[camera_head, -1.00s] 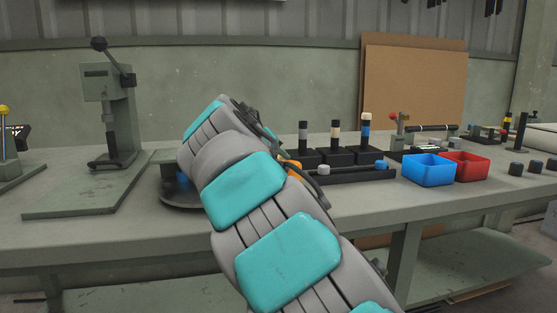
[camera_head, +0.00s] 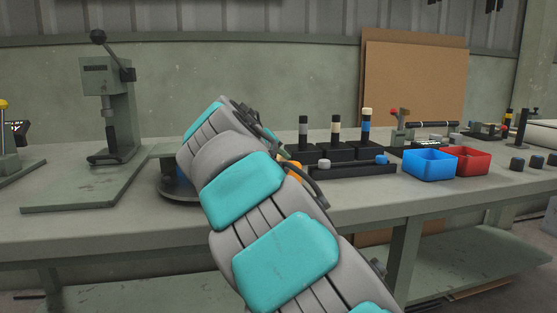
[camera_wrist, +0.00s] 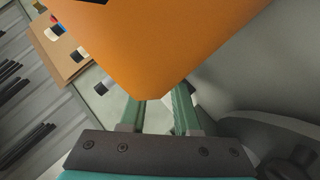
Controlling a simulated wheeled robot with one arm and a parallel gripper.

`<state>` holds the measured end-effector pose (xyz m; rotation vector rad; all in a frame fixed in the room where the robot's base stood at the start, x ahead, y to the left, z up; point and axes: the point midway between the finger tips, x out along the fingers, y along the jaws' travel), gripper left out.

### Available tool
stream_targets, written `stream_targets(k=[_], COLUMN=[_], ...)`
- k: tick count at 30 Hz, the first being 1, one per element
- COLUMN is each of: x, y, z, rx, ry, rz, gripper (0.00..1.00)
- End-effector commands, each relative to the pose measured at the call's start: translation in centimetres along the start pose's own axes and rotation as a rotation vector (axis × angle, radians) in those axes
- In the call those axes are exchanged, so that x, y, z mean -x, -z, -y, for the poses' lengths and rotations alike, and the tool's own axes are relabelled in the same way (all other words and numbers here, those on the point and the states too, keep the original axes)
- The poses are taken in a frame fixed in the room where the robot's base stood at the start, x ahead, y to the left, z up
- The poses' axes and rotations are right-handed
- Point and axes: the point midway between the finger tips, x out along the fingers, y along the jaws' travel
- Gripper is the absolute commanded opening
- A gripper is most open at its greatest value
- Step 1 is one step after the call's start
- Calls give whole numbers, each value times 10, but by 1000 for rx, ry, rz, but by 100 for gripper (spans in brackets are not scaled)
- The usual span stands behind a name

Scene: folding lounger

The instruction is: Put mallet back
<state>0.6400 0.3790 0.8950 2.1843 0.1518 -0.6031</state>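In the wrist view a large orange block (camera_wrist: 165,45) with a dark mark at its top edge fills the upper middle. It may be the mallet's head, but no handle can be made out. My gripper (camera_wrist: 160,108) shows as two green fingers with a gap between them. The block covers their tips, so I cannot tell whether they grip it. In the head view my arm hides the gripper, and a small orange patch (camera_head: 293,168) shows beside the arm's far end, above the bench.
The bench (camera_head: 95,222) carries a lever press (camera_head: 110,100) at left and a dark round base (camera_head: 172,186) partly behind my arm. To the right stand black blocks with pegs (camera_head: 335,152), a blue bin (camera_head: 428,166) and a red bin (camera_head: 470,162).

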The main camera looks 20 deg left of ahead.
Motion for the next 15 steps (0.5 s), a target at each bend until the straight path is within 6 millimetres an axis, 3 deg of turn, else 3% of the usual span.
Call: stream_targets(k=[1, 8, 15], x=[0, 0, 0], y=[0, 0, 0], z=[0, 0, 0], rx=[0, 0, 0], ry=[0, 0, 1], rz=[0, 1, 1], gripper=[37, 63, 63])
